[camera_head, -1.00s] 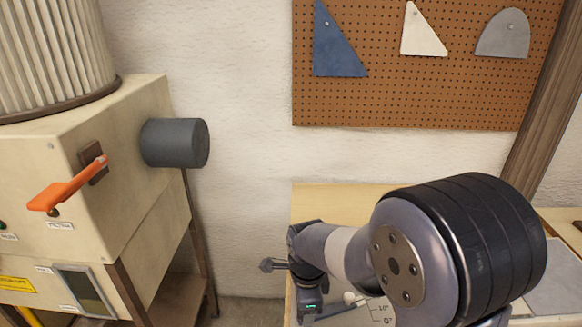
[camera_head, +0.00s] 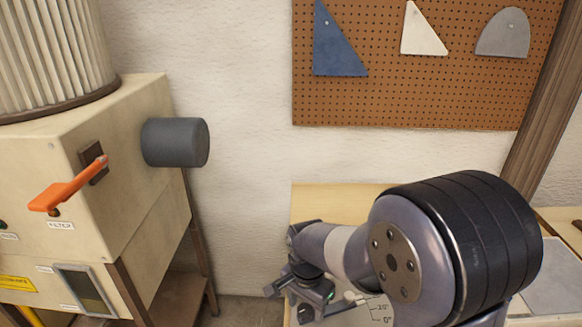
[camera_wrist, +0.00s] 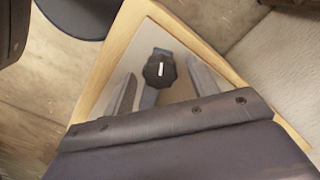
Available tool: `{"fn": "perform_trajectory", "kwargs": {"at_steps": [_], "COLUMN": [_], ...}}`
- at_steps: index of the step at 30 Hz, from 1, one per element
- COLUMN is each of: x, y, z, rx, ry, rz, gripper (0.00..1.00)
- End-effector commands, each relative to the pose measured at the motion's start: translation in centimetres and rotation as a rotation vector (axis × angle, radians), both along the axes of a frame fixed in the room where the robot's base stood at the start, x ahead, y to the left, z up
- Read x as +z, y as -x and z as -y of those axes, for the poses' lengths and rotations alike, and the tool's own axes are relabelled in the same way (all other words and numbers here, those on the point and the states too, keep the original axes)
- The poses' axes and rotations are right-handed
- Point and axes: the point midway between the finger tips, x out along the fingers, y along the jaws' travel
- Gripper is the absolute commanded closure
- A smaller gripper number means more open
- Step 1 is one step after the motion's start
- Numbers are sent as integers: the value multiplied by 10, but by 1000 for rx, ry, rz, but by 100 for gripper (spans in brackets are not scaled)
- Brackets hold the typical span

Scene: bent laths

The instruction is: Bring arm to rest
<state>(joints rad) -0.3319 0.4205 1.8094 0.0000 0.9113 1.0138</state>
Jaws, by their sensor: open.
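My arm reaches in from the lower right of the head view, over a pale wooden bench (camera_head: 340,200). I cannot tell how far the fingers are from the knob.
A cream machine cabinet (camera_head: 150,215) with an orange lever (camera_head: 68,188) and a dark grey cylinder (camera_head: 175,142) stands at left. A pegboard (camera_head: 430,95) with blue, white and grey templates hangs on the wall. A wooden post (camera_head: 545,110) rises at right. Floor shows between cabinet and bench.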

Motion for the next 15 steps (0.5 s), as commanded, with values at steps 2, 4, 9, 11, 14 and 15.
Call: {"fn": "perform_trajectory", "kwargs": {"at_steps": [2, 4, 9, 11, 14, 15], "x": [0, 0, 0, 0, 0, 0], "y": [0, 0, 0, 0, 0, 0], "z": [0, 0, 0, 0, 0, 0], "rx": [59, 114, 250, 297, 377, 408], "ry": [0, 0, 0, 0, 0, 0], "rz": [0, 0, 0, 0, 0, 0], "gripper": [44, 44, 44, 44, 44, 44]}}
